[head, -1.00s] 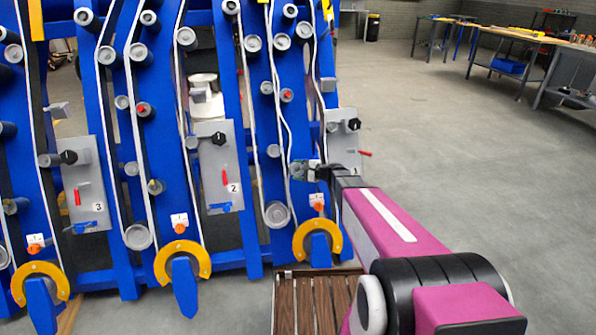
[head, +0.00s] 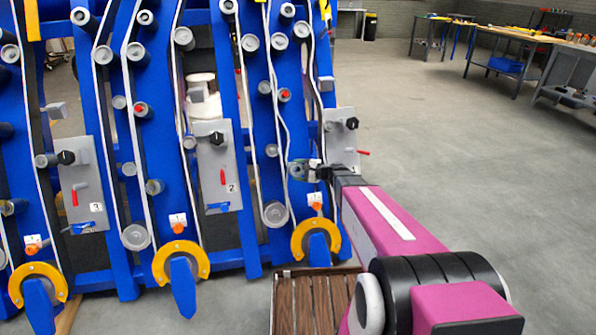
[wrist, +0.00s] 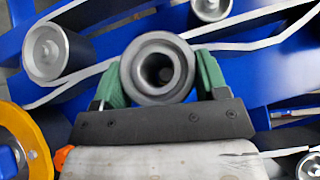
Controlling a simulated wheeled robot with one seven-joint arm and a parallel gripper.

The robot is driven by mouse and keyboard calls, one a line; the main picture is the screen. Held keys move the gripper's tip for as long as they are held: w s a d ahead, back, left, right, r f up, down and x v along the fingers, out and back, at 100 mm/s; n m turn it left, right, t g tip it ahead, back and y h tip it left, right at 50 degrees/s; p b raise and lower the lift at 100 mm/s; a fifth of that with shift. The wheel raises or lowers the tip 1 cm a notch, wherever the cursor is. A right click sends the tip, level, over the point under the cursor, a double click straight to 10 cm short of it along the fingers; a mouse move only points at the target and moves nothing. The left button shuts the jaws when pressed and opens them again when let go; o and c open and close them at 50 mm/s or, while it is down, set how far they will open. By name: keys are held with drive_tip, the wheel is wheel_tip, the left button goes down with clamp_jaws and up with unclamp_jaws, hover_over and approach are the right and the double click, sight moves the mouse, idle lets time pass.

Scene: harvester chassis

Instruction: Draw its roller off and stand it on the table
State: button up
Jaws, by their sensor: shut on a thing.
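My gripper (head: 308,170) is at the right-hand blue column of the harvester chassis, beside the grey plate (head: 341,138). In the wrist view its green finger pads stand on both sides of a grey roller (wrist: 158,94) and are shut on it. The roller's round end, with a dark bore, faces the wrist camera. In the head view the roller (head: 298,171) shows as a small grey shape at the fingertips. Whether it is still on its pin is hidden. A low slatted wooden table top (head: 312,303) lies below, partly behind my arm.
Other grey rollers (head: 275,213), white belts and blue columns crowd close around my gripper. A yellow arc-shaped guard (head: 315,238) is below it. Plates with black knobs and red levers (head: 217,165) stand to the left. The floor at right is clear; workbenches (head: 515,40) are far off.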

drive_tip(key=s, duration=0.1)
drive_tip(key=s+r, duration=0.1)
drive_tip(key=shift+s+d+r, duration=0.3)
drive_tip(key=shift+s+r, duration=0.05)
drive_tip(key=shift+s, duration=0.05)
idle(0.3)
drive_tip(key=shift+w, duration=0.1)
idle(0.3)
